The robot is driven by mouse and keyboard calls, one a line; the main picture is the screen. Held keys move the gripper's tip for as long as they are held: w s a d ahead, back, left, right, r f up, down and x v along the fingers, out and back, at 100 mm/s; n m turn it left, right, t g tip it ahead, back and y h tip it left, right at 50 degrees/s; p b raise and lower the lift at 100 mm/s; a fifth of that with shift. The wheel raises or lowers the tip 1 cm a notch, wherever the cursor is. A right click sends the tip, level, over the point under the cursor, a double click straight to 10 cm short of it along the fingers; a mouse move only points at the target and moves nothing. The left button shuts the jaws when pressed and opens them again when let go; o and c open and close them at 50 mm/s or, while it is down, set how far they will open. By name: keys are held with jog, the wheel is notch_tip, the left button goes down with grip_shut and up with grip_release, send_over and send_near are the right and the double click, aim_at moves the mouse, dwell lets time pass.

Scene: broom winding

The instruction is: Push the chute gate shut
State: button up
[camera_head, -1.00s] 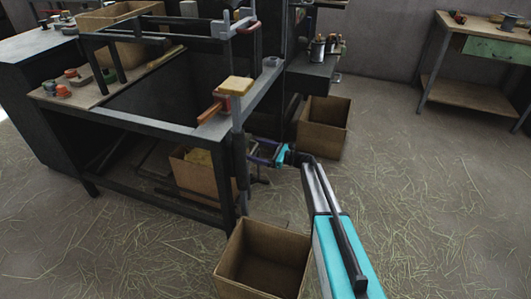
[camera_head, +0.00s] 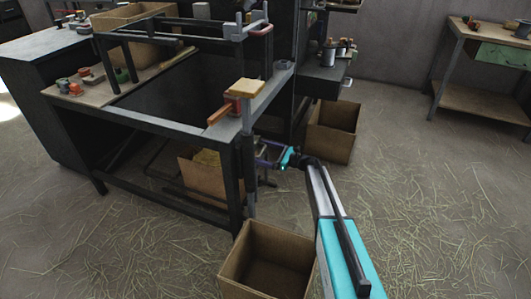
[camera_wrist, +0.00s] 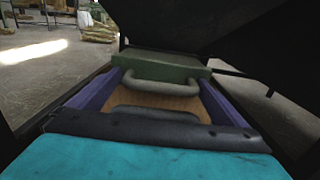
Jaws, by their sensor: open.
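My gripper (camera_head: 268,154) is open, low beside the front right leg of the dark machine frame (camera_head: 150,123). In the wrist view its purple jaws (camera_wrist: 155,92) stand apart at left and right. A grey-green block with a curved handle-like bar (camera_wrist: 165,70) lies across the far end of the jaws. It may be the chute gate, but I cannot tell for sure. Whether the jaws touch it is unclear. A brown surface shows between the jaws. In the head view the machine leg and my arm hide any gate there.
An open cardboard box (camera_head: 235,262) stands on the floor below my arm. Another box (camera_head: 352,132) stands behind, right of the gripper. A third box (camera_head: 188,175) sits under the frame. The straw-strewn floor at right is clear up to the workbench (camera_head: 470,95).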

jog(key=p+v, duration=0.3)
jog(key=v, duration=1)
jog(key=shift+d, duration=0.3)
jog(key=shift+s+r, duration=0.1)
jog(key=shift+s, duration=0.05)
